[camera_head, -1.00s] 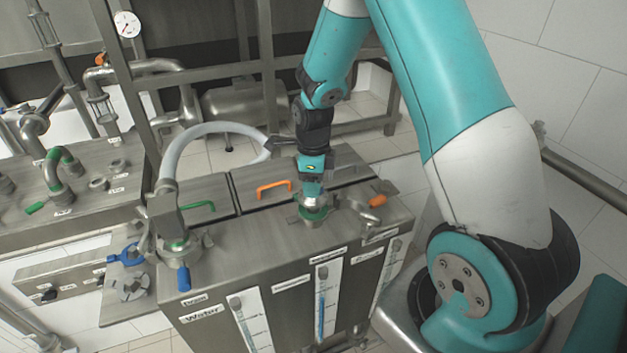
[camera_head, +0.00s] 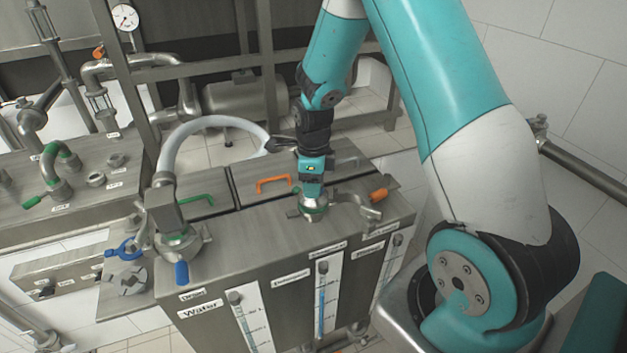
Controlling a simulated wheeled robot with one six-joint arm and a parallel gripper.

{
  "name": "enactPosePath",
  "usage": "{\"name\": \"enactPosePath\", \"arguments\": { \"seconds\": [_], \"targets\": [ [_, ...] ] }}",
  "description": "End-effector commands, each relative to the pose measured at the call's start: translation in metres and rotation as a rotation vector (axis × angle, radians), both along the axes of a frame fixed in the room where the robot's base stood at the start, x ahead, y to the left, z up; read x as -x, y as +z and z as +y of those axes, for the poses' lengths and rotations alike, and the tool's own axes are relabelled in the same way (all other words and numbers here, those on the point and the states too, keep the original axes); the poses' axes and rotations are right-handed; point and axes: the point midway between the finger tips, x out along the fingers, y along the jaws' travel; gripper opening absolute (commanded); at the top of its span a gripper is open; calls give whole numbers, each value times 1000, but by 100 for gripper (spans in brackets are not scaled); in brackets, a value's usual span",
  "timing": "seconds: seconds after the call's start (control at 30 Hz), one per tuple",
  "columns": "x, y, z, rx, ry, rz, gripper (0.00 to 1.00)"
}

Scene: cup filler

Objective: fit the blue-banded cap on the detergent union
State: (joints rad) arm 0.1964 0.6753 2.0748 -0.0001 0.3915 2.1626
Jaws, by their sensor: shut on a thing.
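My gripper (camera_head: 312,190) points straight down over the right part of the steel tank top. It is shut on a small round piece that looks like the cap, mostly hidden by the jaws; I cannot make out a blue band. Below it is a steel union (camera_head: 314,212) with a green ring around its top. The cap is at the union's mouth, but I cannot tell whether it touches or is seated. An orange-handled clamp (camera_head: 358,203) lies right beside the union with its curved arms spread.
At the left, a hose fitting (camera_head: 172,225) stands on the tank with a blue-handled clamp. A side shelf (camera_head: 122,300) holds a blue-handled clamp (camera_head: 125,250) and a steel part (camera_head: 127,278). Green (camera_head: 198,200) and orange (camera_head: 273,184) lid handles stand behind. The tank's middle top is clear.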

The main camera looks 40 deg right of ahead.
Motion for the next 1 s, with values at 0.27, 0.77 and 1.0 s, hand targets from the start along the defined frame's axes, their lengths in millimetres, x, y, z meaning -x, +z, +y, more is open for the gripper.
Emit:
{"name": "enactPosePath", "arguments": {
  "seconds": [0.27, 0.77, 1.0],
  "targets": [
    [0, -8, 0, 1, 0, -1, 18],
    [0, -8, 0, 0, 0, 0, 82],
    [-1, 20, 0, 1, 0, -6, 82]
  ]
}}
